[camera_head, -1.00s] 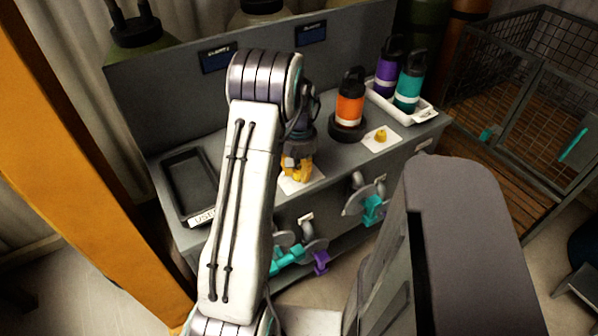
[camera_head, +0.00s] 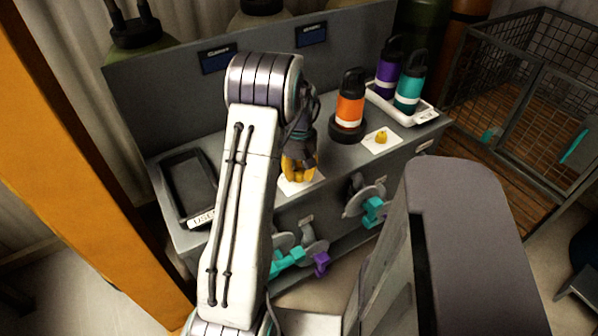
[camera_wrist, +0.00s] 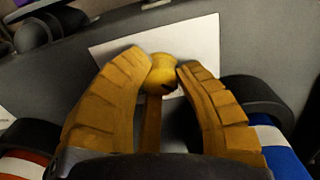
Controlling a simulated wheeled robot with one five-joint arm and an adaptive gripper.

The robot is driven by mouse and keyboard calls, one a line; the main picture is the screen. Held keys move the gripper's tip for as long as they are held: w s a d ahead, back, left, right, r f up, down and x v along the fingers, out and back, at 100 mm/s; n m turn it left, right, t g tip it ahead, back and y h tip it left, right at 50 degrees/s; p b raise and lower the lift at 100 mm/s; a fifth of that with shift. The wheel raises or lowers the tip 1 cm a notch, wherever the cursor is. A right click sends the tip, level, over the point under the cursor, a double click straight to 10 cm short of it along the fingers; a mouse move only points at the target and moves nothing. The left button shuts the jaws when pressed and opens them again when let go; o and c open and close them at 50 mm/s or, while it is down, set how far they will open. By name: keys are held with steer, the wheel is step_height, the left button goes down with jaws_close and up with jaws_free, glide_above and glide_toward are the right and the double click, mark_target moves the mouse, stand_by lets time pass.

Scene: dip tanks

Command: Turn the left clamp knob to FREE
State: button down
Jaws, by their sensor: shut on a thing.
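The left clamp knob (camera_wrist: 163,75) is small, round and yellow with a dark mark, on a white card (camera_wrist: 112,48) on the bench top. My gripper (camera_wrist: 164,78) has its yellow-brown fingers closed on both sides of the knob. In the head view my gripper (camera_head: 299,172) is low over the left card (camera_head: 292,187) and hides the knob. A brown bar (camera_wrist: 152,122) runs from the knob between the fingers. I cannot read any lettering on the card or tell the knob's setting. A blue and white object (camera_wrist: 283,148) shows beside the right finger.
An orange bottle (camera_head: 349,108) stands in a dark round holder (camera_head: 346,130) right of my gripper. Another yellow knob (camera_head: 381,137) sits on its own card. A white tray (camera_head: 424,113) holds purple and teal bottles. A black tray (camera_head: 174,197) lies at left.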

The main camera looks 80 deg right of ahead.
mark_target(299, 172)
steer(key=shift+a+f, duration=0.1)
steer(key=shift+f, duration=0.05)
steer(key=c, duration=0.9)
jaws_free()
steer(key=shift+o, duration=0.2)
step_height(299, 172, up, 12)
stand_by(0.7)
